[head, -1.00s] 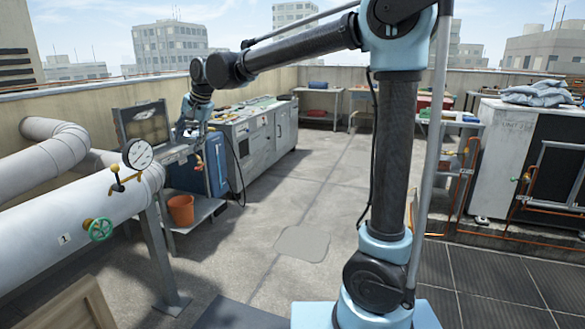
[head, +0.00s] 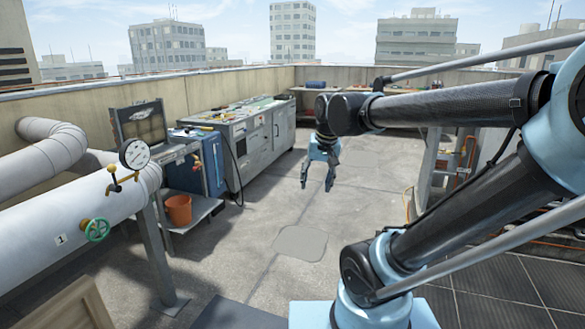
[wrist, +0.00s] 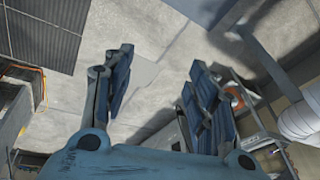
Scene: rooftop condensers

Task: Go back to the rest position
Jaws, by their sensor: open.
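My gripper (head: 318,184) hangs at the end of my arm over the open rooftop floor, pointing down, in the head view. Its two fingers are apart with nothing between them. In the wrist view my gripper (wrist: 155,90) also shows both fingers spread, with bare grey floor (wrist: 160,35) beyond them. No object is held. My arm reaches across the right half of the head view and hides part of what is behind it.
At left are a large white pipe (head: 60,225) with a gauge (head: 135,153) and a green valve wheel (head: 96,230). An orange bucket (head: 178,209) sits on a low shelf. A grey cabinet bench (head: 250,135) stands behind. The middle floor (head: 300,242) is clear.

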